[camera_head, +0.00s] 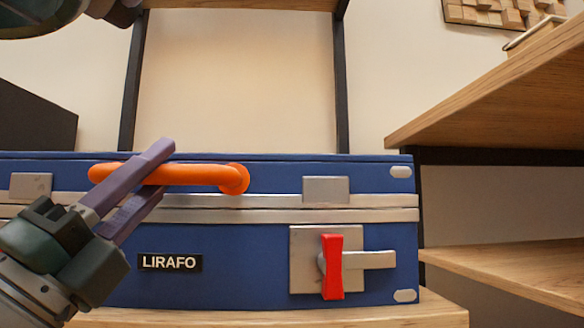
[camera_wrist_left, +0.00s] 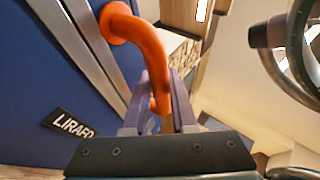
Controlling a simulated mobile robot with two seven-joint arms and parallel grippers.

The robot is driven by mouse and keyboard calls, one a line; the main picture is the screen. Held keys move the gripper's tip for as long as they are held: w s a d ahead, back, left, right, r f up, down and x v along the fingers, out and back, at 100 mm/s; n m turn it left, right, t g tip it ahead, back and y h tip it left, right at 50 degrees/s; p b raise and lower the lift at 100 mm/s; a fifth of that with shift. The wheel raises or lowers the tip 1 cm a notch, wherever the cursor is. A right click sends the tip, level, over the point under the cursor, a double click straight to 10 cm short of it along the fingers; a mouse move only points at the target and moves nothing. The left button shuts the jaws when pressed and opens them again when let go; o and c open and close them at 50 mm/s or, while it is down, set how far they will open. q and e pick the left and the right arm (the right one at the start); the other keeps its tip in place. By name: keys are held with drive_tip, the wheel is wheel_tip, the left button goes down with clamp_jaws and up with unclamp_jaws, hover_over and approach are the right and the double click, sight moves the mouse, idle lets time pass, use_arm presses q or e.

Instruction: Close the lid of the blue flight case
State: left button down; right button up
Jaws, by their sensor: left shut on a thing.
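The blue flight case (camera_head: 235,275) stands on a wooden shelf in the head view, its LIRAFO label facing me. Its lid (camera_head: 290,177) lies down over the body, with the two metal edge strips running parallel and close together. An orange handle (camera_head: 205,174) is on the lid front; it also shows in the wrist view (camera_wrist_left: 142,38). My left gripper (camera_head: 150,175) is shut on the orange handle, its purple fingers on either side of the bar. A red latch lever (camera_head: 333,267) stands upright on a metal plate at the front right. My right gripper is not seen clearly.
The case stands on a wooden shelf (camera_head: 400,314). Wooden shelves (camera_head: 500,95) stand to the right, the upper one reaching close to the case. A black box (camera_head: 35,118) is behind at the left. A dark upright post (camera_head: 341,85) rises behind the case.

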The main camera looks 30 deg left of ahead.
use_arm(q)
drive_tip(key=shift+f, duration=0.4)
drive_tip(key=shift+w+f, duration=0.15)
drive_tip(key=shift+a+f, duration=0.1)
drive_tip(key=shift+f, duration=0.05)
drive_tip(key=c, duration=1.1)
unclamp_jaws()
drive_tip(key=shift+c, duration=0.2)
drive_tip(key=o, duration=0.4)
drive_tip(key=shift+s+d, duration=0.25)
drive_tip(key=shift+s, duration=0.05)
